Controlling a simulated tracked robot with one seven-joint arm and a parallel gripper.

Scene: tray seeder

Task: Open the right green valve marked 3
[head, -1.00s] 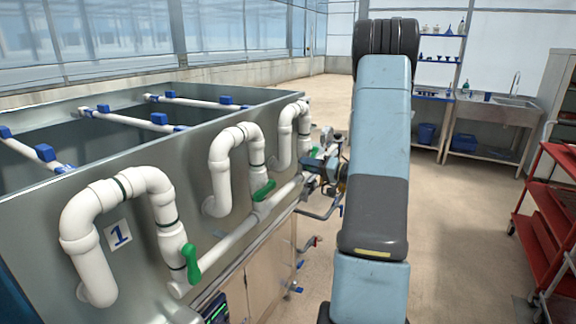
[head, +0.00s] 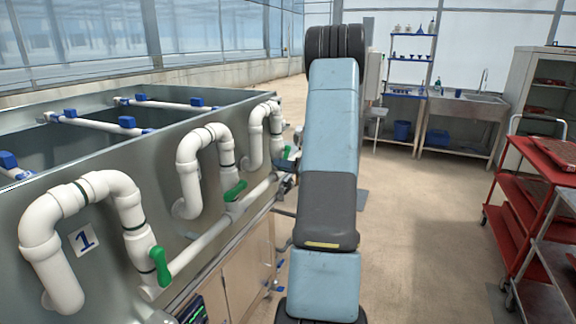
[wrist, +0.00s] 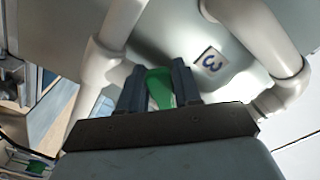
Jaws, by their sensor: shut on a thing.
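The right green valve handle (wrist: 159,88) sits between the two dark fingers of my gripper (wrist: 158,86) in the wrist view. My gripper is shut on it. The tag marked 3 (wrist: 210,60) is on the grey tank wall beside it, with white pipes on both sides. In the head view a bit of green of this valve (head: 287,152) shows at the far end of the pipe row, just left of my arm. My arm hides most of my gripper there.
The middle green valve (head: 234,191) and the near green valve (head: 160,266), by the tag marked 1 (head: 82,240), are on the same white pipe line. The grey tank (head: 150,165) fills the left. A red cart (head: 545,170) stands right. Open floor (head: 420,240) lies between.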

